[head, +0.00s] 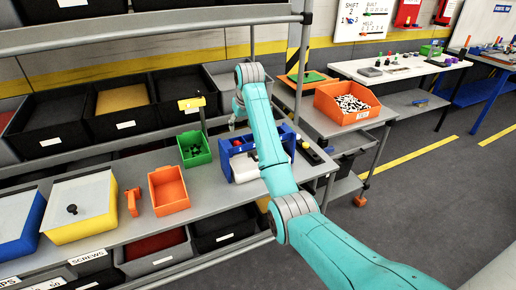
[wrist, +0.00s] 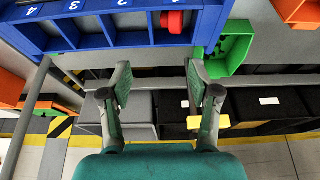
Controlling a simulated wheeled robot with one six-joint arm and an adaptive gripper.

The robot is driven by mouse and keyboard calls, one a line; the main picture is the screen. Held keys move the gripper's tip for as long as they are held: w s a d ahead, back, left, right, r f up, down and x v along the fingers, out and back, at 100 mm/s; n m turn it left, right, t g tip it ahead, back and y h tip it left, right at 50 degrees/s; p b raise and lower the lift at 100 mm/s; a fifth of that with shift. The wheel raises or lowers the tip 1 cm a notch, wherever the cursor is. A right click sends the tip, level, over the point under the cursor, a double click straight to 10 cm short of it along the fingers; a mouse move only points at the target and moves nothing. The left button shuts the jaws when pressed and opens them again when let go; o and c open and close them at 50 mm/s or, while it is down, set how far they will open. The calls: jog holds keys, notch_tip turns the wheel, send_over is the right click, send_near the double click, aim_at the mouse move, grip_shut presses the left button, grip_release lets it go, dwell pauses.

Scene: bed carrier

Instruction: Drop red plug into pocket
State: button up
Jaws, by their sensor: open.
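The blue carrier (wrist: 110,40) with numbered compartments lies across the top of the wrist view; in the head view the carrier (head: 284,133) is partly behind my arm. The red plug (wrist: 172,20) is at the compartment at the row's right end in the wrist view, past the one marked 2. A red spot, likely the plug (head: 237,143), shows on the carrier in the head view. How deep it sits, I cannot tell. My gripper (wrist: 158,82) is open and empty, apart from the plug; in the head view it is small and hard to make out.
A green bin (head: 194,148), an orange bin (head: 168,189) and a yellow box (head: 82,205) stand left of the carrier on the shelf. A grey post (head: 304,60) rises close behind my arm. Another orange bin (head: 347,101) sits on the table at right.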

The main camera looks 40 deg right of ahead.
jog(key=v, duration=0.7)
jog(key=shift+r, duration=0.15)
jog(key=shift+s, duration=0.15)
